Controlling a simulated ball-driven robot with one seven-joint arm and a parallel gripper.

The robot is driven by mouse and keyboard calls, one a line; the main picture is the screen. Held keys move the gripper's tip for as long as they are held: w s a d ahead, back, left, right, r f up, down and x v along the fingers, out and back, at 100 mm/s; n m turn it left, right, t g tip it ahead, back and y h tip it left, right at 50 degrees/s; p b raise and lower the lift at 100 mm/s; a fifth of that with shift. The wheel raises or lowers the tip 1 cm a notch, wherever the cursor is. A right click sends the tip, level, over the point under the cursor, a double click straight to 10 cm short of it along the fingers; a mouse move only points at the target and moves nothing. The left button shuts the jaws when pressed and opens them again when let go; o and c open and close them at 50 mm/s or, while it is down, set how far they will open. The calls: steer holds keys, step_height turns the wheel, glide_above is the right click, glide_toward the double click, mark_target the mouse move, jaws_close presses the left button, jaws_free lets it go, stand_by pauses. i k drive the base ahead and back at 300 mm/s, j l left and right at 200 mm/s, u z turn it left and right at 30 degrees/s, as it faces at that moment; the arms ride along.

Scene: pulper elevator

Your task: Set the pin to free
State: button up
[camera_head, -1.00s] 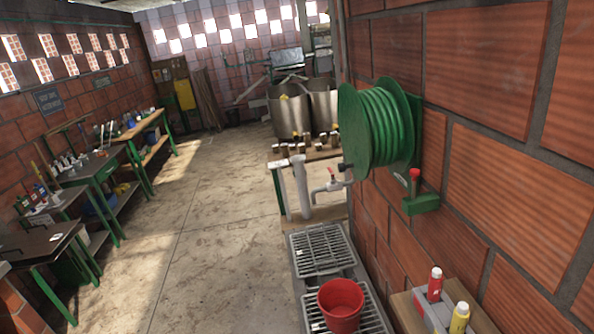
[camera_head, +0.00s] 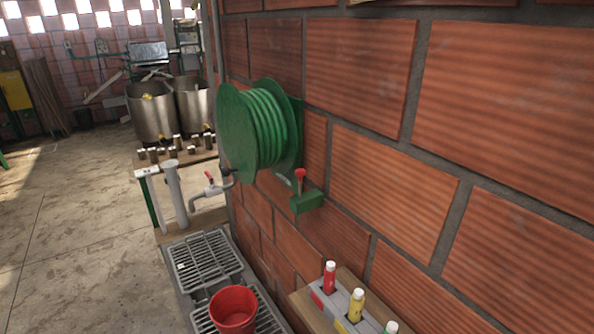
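A red-headed pin (camera_head: 300,175) stands upright in a small green block (camera_head: 306,201) on the brick wall, just right of the green hose reel (camera_head: 255,130). The reel carries several turns of green hose and is fixed to the wall by a green bracket. Whether the pin engages the reel cannot be made out. My gripper is not in view.
A wooden shelf (camera_head: 300,297) with red and yellow bottles juts from the wall at lower right. Open concrete floor (camera_head: 70,240) lies left.

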mark_target(299, 173)
steer(key=k+j+z, duration=0.1)
steer(key=j, duration=0.9)
steer(key=i+j+z, duration=0.1)
steer(key=j, duration=0.25)
steer(key=i+j+z, duration=0.15)
steer(key=j, duration=0.25)
steer(key=i+j+z, duration=0.1)
steer(key=j, duration=0.3)
steer(key=i+j+z, duration=0.15)
steer(key=j, duration=0.25)
steer(key=i+j, duration=0.2)
steer(key=i, duration=0.35)
steer(key=i+j+z, duration=0.15)
steer(key=i, duration=0.35)
steer(key=j, duration=0.1)
